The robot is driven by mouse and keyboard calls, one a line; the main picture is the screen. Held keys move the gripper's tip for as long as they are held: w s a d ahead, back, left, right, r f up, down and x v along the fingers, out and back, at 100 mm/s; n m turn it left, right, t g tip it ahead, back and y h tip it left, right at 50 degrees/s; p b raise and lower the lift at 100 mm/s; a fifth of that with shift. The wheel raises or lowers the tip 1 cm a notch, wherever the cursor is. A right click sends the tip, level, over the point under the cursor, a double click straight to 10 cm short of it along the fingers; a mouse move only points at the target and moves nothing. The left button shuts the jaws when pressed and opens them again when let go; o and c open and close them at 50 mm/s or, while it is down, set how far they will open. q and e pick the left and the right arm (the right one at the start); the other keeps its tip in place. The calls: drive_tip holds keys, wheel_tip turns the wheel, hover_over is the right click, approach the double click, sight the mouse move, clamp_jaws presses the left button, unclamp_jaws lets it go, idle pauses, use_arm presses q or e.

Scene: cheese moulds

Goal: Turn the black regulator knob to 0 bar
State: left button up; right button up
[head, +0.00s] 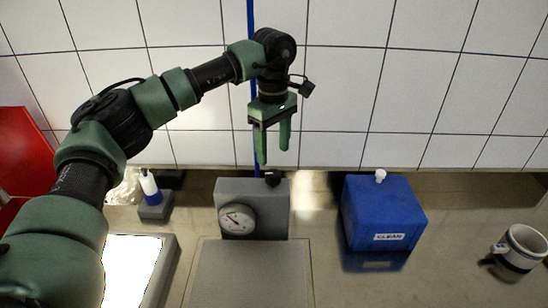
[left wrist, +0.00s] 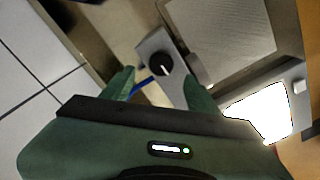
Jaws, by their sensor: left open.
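The black regulator knob (head: 272,178) sits on top of a grey block (head: 268,196) with a round white pressure gauge (head: 237,220) on its front. The gauge has a dark needle, but its reading is too small to tell. In the left wrist view the round knob (left wrist: 160,64) shows a small white mark on its top. My left gripper (head: 273,156) is open and empty, pointing down just above the knob. In the left wrist view its fingers (left wrist: 160,88) lie on either side of the knob's line; I see no contact.
A blue box (head: 385,213) labelled CLEAN stands to the right of the block. A white-and-grey cup (head: 522,248) is farther right. A small white-and-blue bottle (head: 149,187) and a bright white tray (head: 139,268) are left. A blue hose (head: 252,100) runs up the tiled wall.

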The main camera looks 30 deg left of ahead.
sight(273, 173)
use_arm(q)
drive_tip(key=f+p, duration=0.1)
drive_tip(key=f, duration=0.2)
drive_tip(key=shift+s, duration=0.2)
wheel_tip(273, 173, down, 4)
drive_tip(key=shift+r+p, duration=0.25)
drive_tip(key=shift+p, duration=0.45)
drive_tip(key=shift+w+f, duration=0.1)
drive_tip(key=shift+f, duration=0.45)
clamp_jaws()
use_arm(e)
drive_tip(key=shift+s+r, duration=1)
drive_tip(key=shift+r, duration=0.2)
drive_tip(key=shift+d+f, duration=0.1)
